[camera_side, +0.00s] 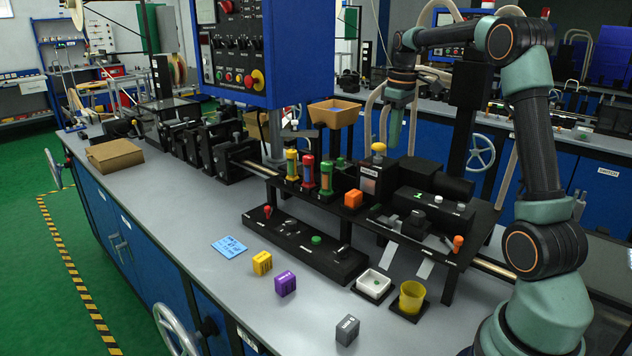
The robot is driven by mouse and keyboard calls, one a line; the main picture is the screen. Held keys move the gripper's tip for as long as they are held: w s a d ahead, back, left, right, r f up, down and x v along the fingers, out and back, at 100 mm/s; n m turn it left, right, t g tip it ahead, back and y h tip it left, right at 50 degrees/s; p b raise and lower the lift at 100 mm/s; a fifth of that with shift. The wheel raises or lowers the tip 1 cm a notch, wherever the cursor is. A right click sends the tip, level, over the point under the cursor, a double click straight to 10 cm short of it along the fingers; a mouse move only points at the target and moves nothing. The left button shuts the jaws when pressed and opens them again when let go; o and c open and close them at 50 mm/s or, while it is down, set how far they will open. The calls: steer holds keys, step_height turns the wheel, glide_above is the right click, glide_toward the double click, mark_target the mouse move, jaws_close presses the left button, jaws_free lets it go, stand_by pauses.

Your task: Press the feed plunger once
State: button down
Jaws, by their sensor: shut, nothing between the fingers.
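A yellow round knob (378,149) stands upright on a small dark block with a pale label (368,171), near the middle of the black fixture. It looks like the feed plunger, but the label is too small to read. My gripper (394,140) points down behind and slightly right of this knob in the picture. It is shut and empty. Its fingertips are small and partly hidden by the dark fixture parts. I cannot tell the exact gap to the knob, and no contact shows.
Yellow, red and green cylinders (309,171) and an orange block (353,199) stand left of the knob. A tan bin (334,113) rises behind. A control box (306,245), yellow cup (412,297) and white tray (374,283) lie in front.

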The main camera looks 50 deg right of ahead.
step_height(320, 180, up, 11)
steer(key=shift+s+a+f, duration=0.15)
steer(key=shift+s+a, duration=0.1)
steer(key=shift+s, duration=0.1)
stand_by(0.6)
steer(key=s+a+f+t, duration=0.2)
steer(key=a, duration=1.4)
steer(key=s+a+f+t, duration=0.2)
steer(key=s+a+f, duration=0.6)
steer(key=a+f, duration=0.2)
steer(key=shift+a+t+y, duration=0.3)
steer(key=shift+a+t, duration=0.1)
steer(key=shift+a, duration=0.15)
